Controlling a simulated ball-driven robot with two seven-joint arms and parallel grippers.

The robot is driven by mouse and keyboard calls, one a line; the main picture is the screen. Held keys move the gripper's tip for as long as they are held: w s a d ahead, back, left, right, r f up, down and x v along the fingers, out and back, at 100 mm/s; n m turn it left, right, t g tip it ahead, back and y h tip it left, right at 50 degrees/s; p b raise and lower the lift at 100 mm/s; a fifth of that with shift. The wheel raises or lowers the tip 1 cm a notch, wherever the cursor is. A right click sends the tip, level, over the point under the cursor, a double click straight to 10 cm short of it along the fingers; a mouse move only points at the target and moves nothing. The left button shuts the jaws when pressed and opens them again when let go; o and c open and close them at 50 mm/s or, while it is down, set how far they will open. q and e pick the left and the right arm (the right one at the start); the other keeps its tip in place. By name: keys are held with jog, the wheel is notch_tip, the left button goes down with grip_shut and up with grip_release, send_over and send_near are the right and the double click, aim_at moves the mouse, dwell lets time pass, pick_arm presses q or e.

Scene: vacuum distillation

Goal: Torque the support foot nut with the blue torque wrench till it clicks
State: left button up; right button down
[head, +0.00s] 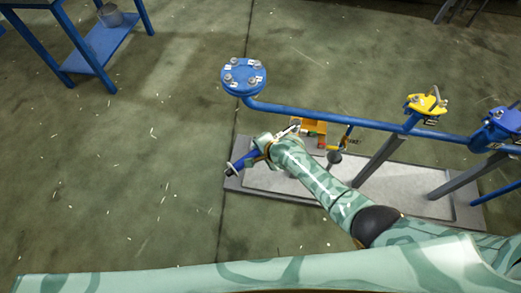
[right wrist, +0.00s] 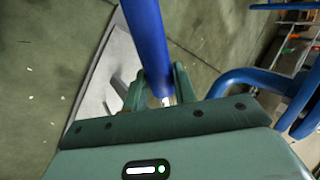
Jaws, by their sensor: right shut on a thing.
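The blue torque wrench (head: 243,160) is in my right gripper (head: 261,147), above the left end of the grey plinth. Its dark end points left and down. In the right wrist view the blue wrench shaft (right wrist: 147,45) passes between the two green fingers of the gripper (right wrist: 158,86), which are shut on it. The far part of the wrench is hidden by my gripper and arm. The grey support legs (head: 380,160) stand on the plinth (head: 235,184). I cannot make out the foot nut. My left gripper is not in view.
A blue pipe (head: 330,118) with a bolted round flange (head: 243,76) runs above the plinth. A yellow flanged part (head: 426,104) and a blue one (head: 505,122) are at the right. An orange part (head: 312,127) is beside my gripper. The left floor is clear below a blue table (head: 100,65).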

pick_arm(q)
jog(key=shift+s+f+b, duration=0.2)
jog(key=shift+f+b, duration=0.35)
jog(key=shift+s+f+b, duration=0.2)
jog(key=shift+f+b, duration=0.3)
jog(key=shift+b, duration=0.05)
pick_arm(e)
jog(key=shift+w+f, duration=0.1)
jog(key=shift+f, duration=1.5)
pick_arm(q)
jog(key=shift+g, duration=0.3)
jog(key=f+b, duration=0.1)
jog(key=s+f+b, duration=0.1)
jog(key=b, duration=0.1)
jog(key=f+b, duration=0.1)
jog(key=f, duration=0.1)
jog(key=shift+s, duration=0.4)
pick_arm(e)
jog(key=s+d+n+g+y, duration=0.1)
jog(key=s+d+n+g, duration=0.2)
jog(key=d+n, duration=0.3)
jog(key=s+d+n+g+y, duration=0.2)
jog(key=d+n, duration=0.4)
jog(key=d, duration=0.4)
jog(key=shift+s+d+f+n+g, duration=0.2)
jog(key=shift+s+d+n+g, duration=0.15)
jog(key=shift+s+g, duration=0.55)
jog(key=shift+a, duration=0.15)
